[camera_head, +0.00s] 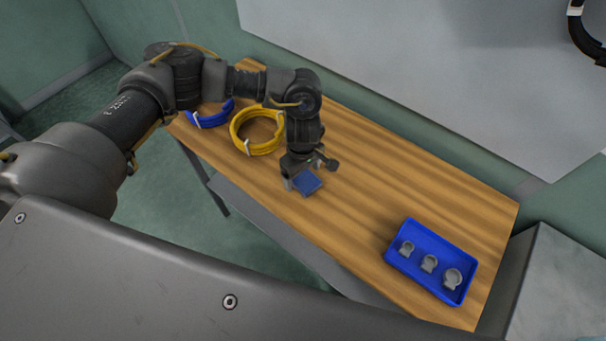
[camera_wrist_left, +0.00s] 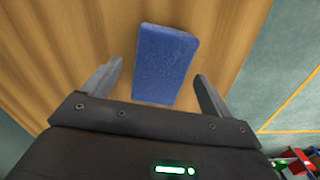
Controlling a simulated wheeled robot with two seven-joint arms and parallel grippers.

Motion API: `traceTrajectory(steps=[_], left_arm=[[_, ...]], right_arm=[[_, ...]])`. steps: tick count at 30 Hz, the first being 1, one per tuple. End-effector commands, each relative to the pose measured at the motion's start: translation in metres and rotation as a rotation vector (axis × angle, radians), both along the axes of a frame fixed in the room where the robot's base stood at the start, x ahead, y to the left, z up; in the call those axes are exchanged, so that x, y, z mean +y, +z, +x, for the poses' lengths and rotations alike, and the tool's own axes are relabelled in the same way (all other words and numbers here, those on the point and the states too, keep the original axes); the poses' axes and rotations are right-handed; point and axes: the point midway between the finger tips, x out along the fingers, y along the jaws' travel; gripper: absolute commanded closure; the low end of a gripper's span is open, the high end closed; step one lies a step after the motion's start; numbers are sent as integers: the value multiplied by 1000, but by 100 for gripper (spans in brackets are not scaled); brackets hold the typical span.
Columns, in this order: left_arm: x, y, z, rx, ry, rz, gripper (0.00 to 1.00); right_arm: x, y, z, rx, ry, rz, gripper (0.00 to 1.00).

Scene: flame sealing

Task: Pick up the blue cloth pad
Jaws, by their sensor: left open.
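The blue cloth pad (camera_head: 309,184) lies flat on the wooden table, near its front edge. My left gripper (camera_head: 302,182) is right above it, pointing down. In the left wrist view the pad (camera_wrist_left: 164,62) shows as a blue rectangle, slightly tilted, with its near end between the fingers of my left gripper (camera_wrist_left: 158,85). The fingers are open, one on each side, with a gap to the pad on both sides. I cannot tell how high the fingertips are above the table. My right gripper is not in view.
A blue tray (camera_head: 398,264) with three grey clamp-like parts stands at the right end. The table between pad and tray is clear.

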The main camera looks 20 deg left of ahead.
Motion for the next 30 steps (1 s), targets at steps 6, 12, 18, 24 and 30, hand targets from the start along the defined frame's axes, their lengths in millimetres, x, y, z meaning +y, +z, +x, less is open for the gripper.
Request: traceTrajectory(steps=[6, 12, 18, 24, 30], left_arm=[[0, -3, 0, -2, 0, -1, 15], [0, -3, 0, -2, 0, -1, 35], [0, -3, 0, -2, 0, -1, 61], [0, -3, 0, -2, 0, -1, 64], [0, 2, 1, -3, -2, -2, 64]], right_arm=[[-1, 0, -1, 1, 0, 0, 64], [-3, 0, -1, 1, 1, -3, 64], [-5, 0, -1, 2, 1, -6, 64], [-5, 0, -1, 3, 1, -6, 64], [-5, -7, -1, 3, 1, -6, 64]])
